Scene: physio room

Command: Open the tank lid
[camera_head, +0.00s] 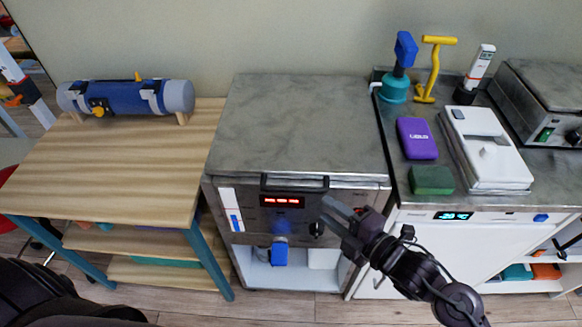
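The tank (345,195) is a metal cabinet-like box in the middle, with a red lit display (282,201) on its front. Its grey metal lid (305,120) lies flat and closed on top. A black bar handle (295,184) sits at the lid's front edge. My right gripper (324,210) comes in from the lower right. Its two fingers are apart with nothing between them, in front of the tank's panel, just below and right of the handle. It covers part of the panel near a dark knob. My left gripper is not in view; dark parts of mine show at lower left.
A wooden table (120,165) with a blue roll (128,97) stands left. A counter on the right holds a purple box (417,138), a green block (431,180), a white device (485,148) and a teal pump (395,88). The wall is close behind the tank.

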